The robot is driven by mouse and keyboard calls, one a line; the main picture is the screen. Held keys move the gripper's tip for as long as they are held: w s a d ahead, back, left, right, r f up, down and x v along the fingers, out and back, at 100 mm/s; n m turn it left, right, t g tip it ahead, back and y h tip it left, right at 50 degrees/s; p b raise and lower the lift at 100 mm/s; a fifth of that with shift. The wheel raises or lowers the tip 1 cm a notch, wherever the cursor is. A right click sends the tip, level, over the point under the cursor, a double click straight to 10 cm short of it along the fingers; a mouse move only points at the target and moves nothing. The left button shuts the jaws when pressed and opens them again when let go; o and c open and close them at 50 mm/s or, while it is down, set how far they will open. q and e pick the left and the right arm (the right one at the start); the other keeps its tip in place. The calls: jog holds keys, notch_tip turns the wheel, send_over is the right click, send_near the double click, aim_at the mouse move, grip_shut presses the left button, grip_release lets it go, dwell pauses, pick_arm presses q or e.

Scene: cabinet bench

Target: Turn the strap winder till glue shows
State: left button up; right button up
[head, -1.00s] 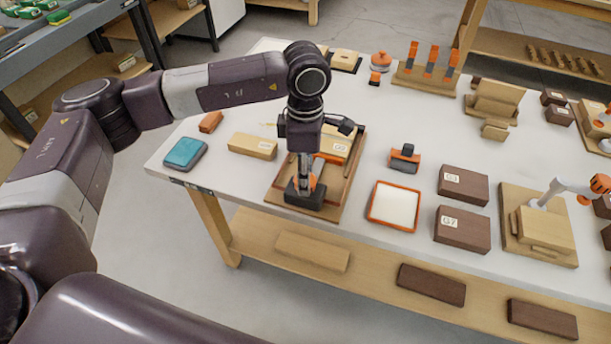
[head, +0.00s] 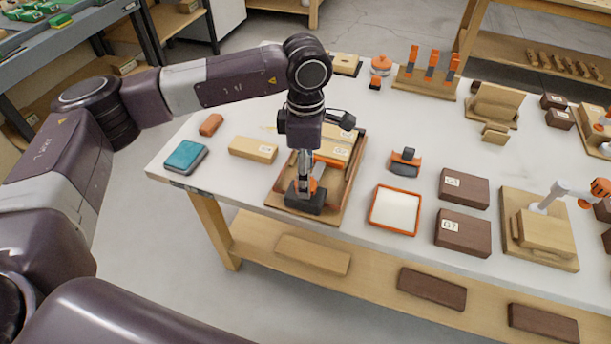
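The strap winder (head: 305,203) is a dark block with orange parts at the near edge of a wooden tray (head: 338,205) on the bench. My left gripper (head: 304,186) points straight down onto the winder's top. Its fingertips overlap the winder, so I cannot tell whether they are closed on it. Pale wooden blocks (head: 335,151) with white labels sit in the tray behind the winder, with an orange band (head: 331,161) along them. My gripper and wrist hide part of the blocks and their joints. I cannot make out any glue. My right gripper is not in view.
A pale block (head: 253,150) and a teal box (head: 185,157) lie left of the tray. An orange-rimmed white pad (head: 394,211), a dark and orange tool (head: 406,162) and dark labelled blocks (head: 463,232) stand to the right. Clear white bench top lies between them.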

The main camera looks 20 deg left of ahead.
pick_arm(q)
notch_tip(320, 180, up, 10)
jog(key=shift+r, duration=0.15)
dwell(0.3)
